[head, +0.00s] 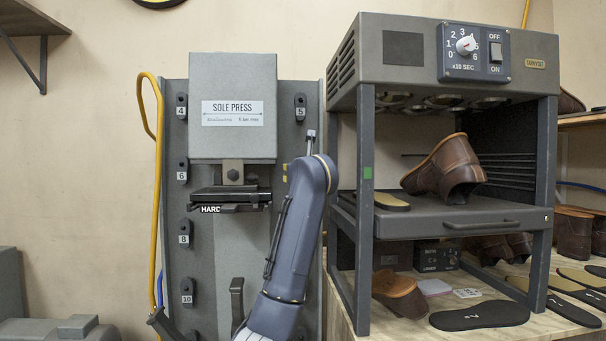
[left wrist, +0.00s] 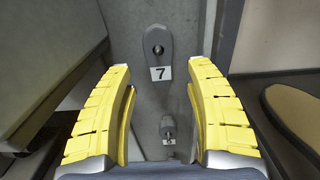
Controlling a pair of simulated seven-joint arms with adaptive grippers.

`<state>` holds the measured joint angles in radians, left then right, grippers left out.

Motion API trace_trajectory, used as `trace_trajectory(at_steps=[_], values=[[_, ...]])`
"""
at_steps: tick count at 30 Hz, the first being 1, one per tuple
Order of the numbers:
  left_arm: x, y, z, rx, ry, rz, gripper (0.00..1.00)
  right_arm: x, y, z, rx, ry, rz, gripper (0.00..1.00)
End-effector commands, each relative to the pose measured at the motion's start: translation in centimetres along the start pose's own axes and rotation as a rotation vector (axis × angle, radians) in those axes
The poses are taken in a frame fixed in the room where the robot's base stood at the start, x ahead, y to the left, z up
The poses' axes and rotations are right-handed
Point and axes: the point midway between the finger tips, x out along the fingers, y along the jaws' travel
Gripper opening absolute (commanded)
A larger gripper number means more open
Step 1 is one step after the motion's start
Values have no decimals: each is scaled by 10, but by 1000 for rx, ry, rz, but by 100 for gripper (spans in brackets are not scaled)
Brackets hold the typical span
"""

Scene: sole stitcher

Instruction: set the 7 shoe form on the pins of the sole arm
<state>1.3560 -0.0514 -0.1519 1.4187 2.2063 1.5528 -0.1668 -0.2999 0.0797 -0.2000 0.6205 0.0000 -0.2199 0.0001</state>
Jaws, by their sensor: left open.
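The 7 shoe form (left wrist: 158,38) is a small dark grey sole-shaped plate hanging on the grey panel, above a white label with a 7. It shows in the left wrist view, ahead of my left gripper (left wrist: 160,80). The gripper's yellow fingers are open and spread to either side below the form, apart from it and empty. In the head view my left arm covers that spot, and only a bit of yellow finger shows. I cannot make out the sole arm's pins for certain. My right gripper is not in view.
The sole press (head: 232,135) stands on the panel (head: 205,245), with several other numbered forms around it. A heater cabinet (head: 455,225) holding a brown shoe (head: 445,168) stands close on the right. A yellow hose (head: 158,200) runs down the panel's left edge.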

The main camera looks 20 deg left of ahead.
Motion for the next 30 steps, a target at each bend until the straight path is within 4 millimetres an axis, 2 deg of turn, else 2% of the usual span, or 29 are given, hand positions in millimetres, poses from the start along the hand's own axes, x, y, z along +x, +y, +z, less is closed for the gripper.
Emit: trace_trajectory(at_steps=[12, 19, 30], values=[[34, 0, 0, 0, 1, 0, 54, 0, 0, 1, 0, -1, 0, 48], [41, 0, 0, 0, 0, -1, 54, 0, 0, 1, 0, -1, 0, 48], [43, 0, 0, 0, -1, -1, 54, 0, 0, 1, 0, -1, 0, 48]])
